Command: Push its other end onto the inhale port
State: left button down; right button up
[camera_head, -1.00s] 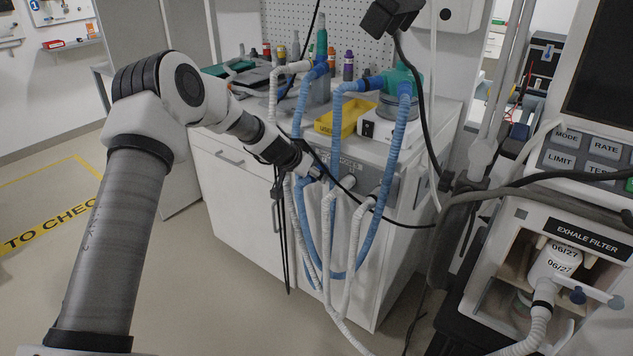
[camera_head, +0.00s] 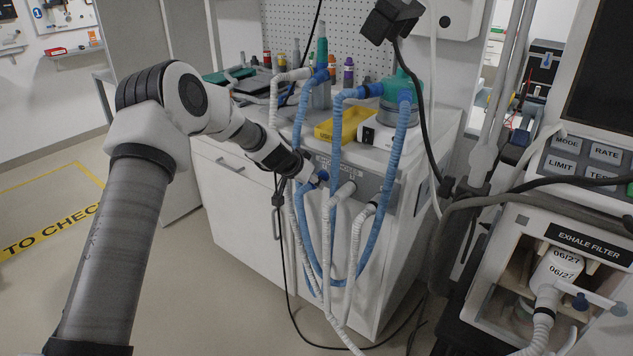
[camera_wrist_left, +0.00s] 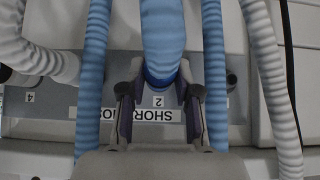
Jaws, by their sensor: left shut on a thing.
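My left gripper (camera_head: 314,178) is at the front of the white cabinet, shut on the blue cuff end of a ribbed blue hose. In the left wrist view its two fingers (camera_wrist_left: 160,108) flank the cuff (camera_wrist_left: 163,77), and the blue hose (camera_wrist_left: 162,25) runs up from it. I cannot tell whether the cuff still touches the panel's post. No inhale port can be made out; at the right is a ventilator bay marked EXHALE FILTER (camera_head: 588,245). My right gripper is out of view.
Blue and white hoses hang close beside my left gripper, including a white hose (camera_head: 354,240). A yellow tray (camera_head: 342,126) and a teal-topped humidifier (camera_head: 400,88) stand on the cabinet. A black cable (camera_head: 284,270) hangs past the cabinet front. Open floor lies left.

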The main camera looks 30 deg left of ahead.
pick_arm(q)
jog(key=shift+f, duration=0.15)
jog(key=shift+s, duration=0.15)
jog(key=shift+s+a, duration=0.1)
jog(key=shift+s, duration=0.3)
jog(key=s, duration=0.4)
jog(key=shift+s+a, duration=0.1)
dwell(0.5)
